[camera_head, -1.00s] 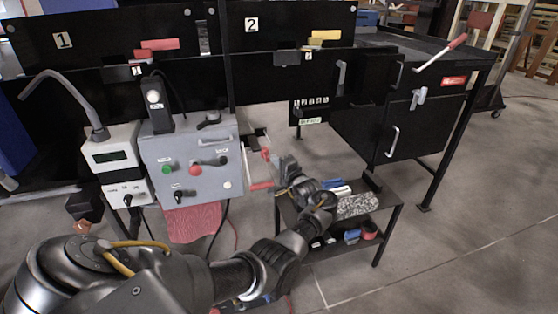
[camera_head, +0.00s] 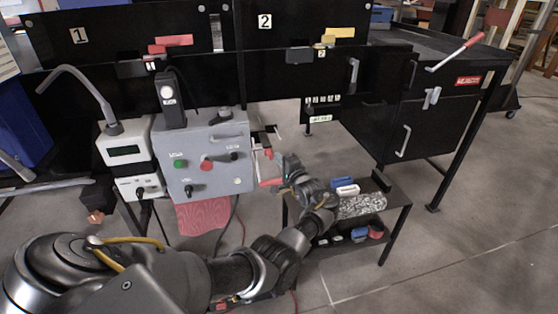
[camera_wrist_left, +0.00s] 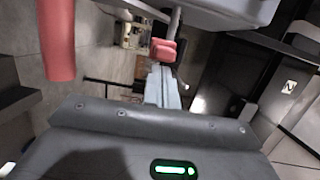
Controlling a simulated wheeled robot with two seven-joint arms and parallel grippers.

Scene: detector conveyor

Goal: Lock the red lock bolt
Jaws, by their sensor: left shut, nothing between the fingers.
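A red-tipped metal rod, perhaps the red lock bolt, is at the right side of the grey control box (camera_head: 218,138). Its red knob (camera_wrist_left: 163,48) shows just beyond my fingertips in the left wrist view; I cannot tell if they touch. A second red bar (camera_head: 270,182) juts from the box's lower right side; a thick red grip (camera_wrist_left: 57,38) shows at the left in the wrist view. My left gripper (camera_head: 284,168) is beside the box's right side, shut and empty, fingers (camera_wrist_left: 162,86) together. My right gripper is not in view.
A low black shelf (camera_head: 393,208) with small blue, white and speckled items stands right of my left forearm. Black detector panels marked 1 (camera_head: 79,36) and 2 (camera_head: 265,21) hang behind. A black cabinet (camera_head: 440,125) stands at the right. Floor in front of it is clear.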

